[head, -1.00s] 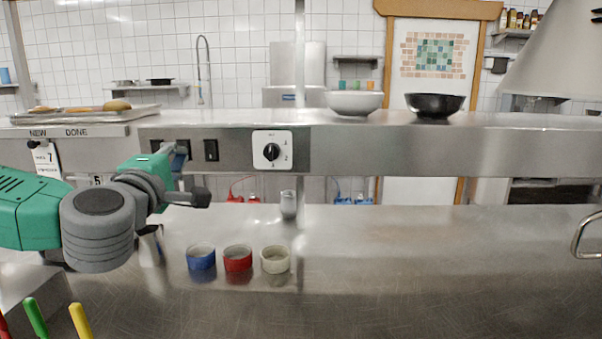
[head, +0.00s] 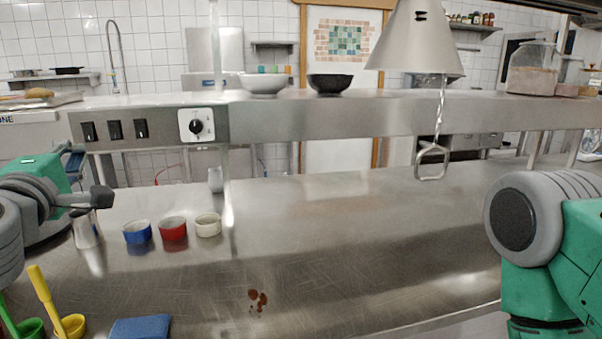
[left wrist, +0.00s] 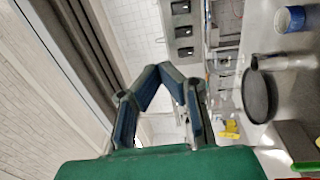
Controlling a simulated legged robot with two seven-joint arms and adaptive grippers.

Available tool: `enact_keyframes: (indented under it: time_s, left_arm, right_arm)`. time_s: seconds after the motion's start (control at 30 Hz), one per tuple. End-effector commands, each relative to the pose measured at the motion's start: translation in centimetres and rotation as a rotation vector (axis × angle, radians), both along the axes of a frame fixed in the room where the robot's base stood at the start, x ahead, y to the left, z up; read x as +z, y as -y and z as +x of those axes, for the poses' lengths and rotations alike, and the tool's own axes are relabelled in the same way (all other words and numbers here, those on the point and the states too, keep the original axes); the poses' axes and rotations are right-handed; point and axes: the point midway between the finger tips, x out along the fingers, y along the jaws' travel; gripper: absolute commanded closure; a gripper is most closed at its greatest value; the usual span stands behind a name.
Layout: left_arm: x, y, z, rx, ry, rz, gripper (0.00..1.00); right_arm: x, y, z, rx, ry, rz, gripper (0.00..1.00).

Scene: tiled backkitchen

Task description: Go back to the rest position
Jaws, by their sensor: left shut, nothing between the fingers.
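My left gripper (head: 76,158) is at the left edge of the head view, at the end of my green and grey arm. It is raised above the counter near the metal jug and holds nothing. In the left wrist view the fingers of my left gripper (left wrist: 166,70) meet at their tips, shut and empty. My right arm, green and grey, shows at the right of the head view. Its gripper is out of the picture.
On the steel counter (head: 350,220) are a metal jug (head: 85,232), blue (head: 137,232), red (head: 173,229) and white (head: 208,225) cups, a blue sponge-like block (head: 140,327) and a brown stain (head: 257,299). Bowls stand on the raised shelf (head: 300,122). The counter's middle right is clear.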

Motion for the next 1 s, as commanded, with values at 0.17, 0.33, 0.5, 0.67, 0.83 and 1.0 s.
enact_keyframes:
  time_s: [0.17, 0.33, 0.5, 0.67, 0.83, 1.0]
  left_arm:
    - [-3.3, 2.6, 0.8, -0.053, -0.071, 0.07, 1.0]
    - [-6.7, 4.9, 0.9, -0.107, -0.143, 0.143, 1.0]
    - [-11.9, 6.9, 0.6, -0.186, -0.244, 0.233, 1.0]
    - [-19.0, 9.3, -0.3, -0.293, -0.38, 0.351, 1.0]
    - [-30.5, 12.4, -3.9, -0.481, -0.602, 0.546, 1.0]
    - [-41.8, 13.8, -10.5, -0.698, -0.842, 0.755, 1.0]
  right_arm:
    - [-0.4, 0.0, 0.0, 0.0, 0.001, 0.0, 0.6]
    - [-0.8, 0.0, 0.1, 0.0, 0.001, 0.0, 0.6]
    - [-1.4, 0.0, 0.0, -0.001, 0.001, 0.0, 0.6]
    - [-2.2, 0.0, 0.0, -0.001, 0.0, 0.0, 0.6]
    - [-3.4, 0.0, 0.0, 0.0, 0.0, 0.0, 0.6]
    - [-4.8, 0.0, 0.0, 0.0, 0.0, 0.0, 0.6]
